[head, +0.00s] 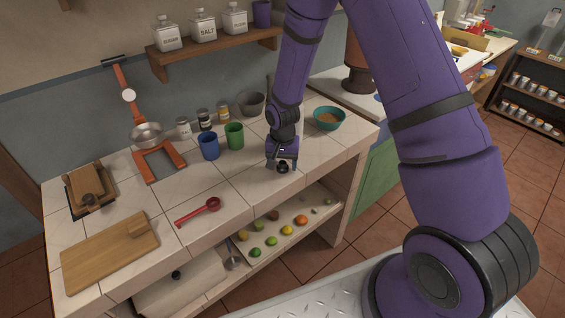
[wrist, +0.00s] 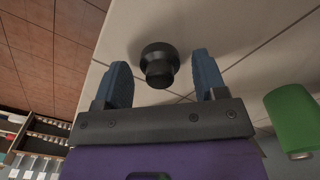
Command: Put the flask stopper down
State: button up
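The flask stopper (wrist: 159,63) is a small black piece with a wide round part and a narrower end. In the wrist view it appears to rest on the pale tiled counter, between and slightly beyond my fingertips. My gripper (wrist: 160,57) is open, with a visible gap on each side of the stopper, so neither blue finger grips it. In the head view my gripper (head: 283,164) is low over the counter's right part, close to the front edge. The stopper (head: 283,168) shows there as a dark spot under the fingers, partly hidden by them.
A green cup (head: 235,136) and a blue cup (head: 209,146) stand left of my gripper. A teal bowl (head: 329,118) is behind right. A red spoon (head: 199,212) and a cutting board (head: 110,252) lie left. Bare tiles surround my gripper; the counter edge is near.

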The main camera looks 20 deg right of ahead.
notch_tip(320, 180, up, 11)
notch_tip(320, 180, up, 12)
jog(key=n+t, duration=0.1)
send_over(282, 162)
jog(key=s+d, duration=0.2)
jog(key=s, duration=0.2)
jog(key=s+d+r+n+t, duration=0.2)
jog(key=s+r, duration=0.6)
jog(key=s, duration=0.4)
jog(key=s+d+r+n+t, duration=0.2)
jog(key=s+d+r, duration=0.1)
jog(key=s+r, duration=0.6)
jog(key=s, duration=0.4)
jog(key=shift+s+r, duration=0.2)
jog(key=shift+r, duration=0.1)
